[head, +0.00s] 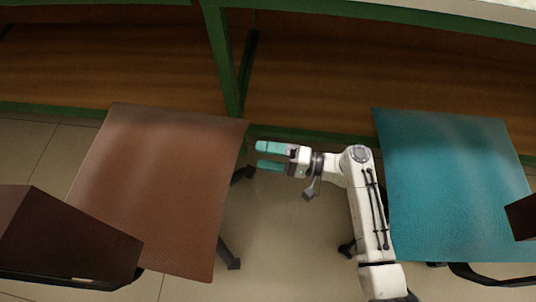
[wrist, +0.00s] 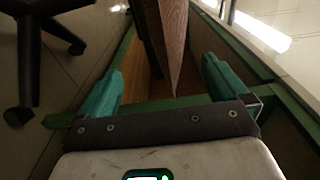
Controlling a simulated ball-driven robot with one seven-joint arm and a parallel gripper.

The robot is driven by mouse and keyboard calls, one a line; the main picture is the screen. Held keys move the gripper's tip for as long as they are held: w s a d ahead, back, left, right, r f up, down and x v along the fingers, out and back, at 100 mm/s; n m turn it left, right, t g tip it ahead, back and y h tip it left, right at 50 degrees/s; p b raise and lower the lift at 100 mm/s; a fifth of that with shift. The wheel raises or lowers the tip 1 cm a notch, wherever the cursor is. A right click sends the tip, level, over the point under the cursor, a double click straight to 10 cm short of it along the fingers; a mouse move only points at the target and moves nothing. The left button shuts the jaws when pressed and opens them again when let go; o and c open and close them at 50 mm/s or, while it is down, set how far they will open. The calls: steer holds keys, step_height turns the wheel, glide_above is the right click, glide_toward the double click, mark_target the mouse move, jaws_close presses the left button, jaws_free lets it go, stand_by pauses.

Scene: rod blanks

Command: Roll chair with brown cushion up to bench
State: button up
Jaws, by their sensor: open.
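The chair with the brown cushion (head: 160,185) stands at the left in the head view, its far edge close to the bench's green frame. Its dark brown backrest (head: 60,240) is at the lower left. My gripper (head: 257,155) is open and empty, pointing left, just off the cushion's right edge near its far corner. In the wrist view, the brown cushion edge (wrist: 172,35) shows between the two teal fingers (wrist: 160,68), seemingly beyond their tips. The bench (head: 222,60) has a green frame and wooden panels. Part of the chair's base is hidden under the cushion.
A chair with a teal cushion (head: 455,185) stands at the right, close beside my arm. Tiled floor (head: 285,240) is open between the chairs. A black caster leg (wrist: 28,75) shows at the left in the wrist view.

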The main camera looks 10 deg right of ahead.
mark_target(239, 152)
steer(key=b+x, duration=0.2)
steer(key=x, duration=0.8)
steer(key=shift+w+a, duration=0.15)
steer(key=shift+a, duration=0.15)
steer(key=c, duration=1.7)
steer(key=shift+b, duration=0.3)
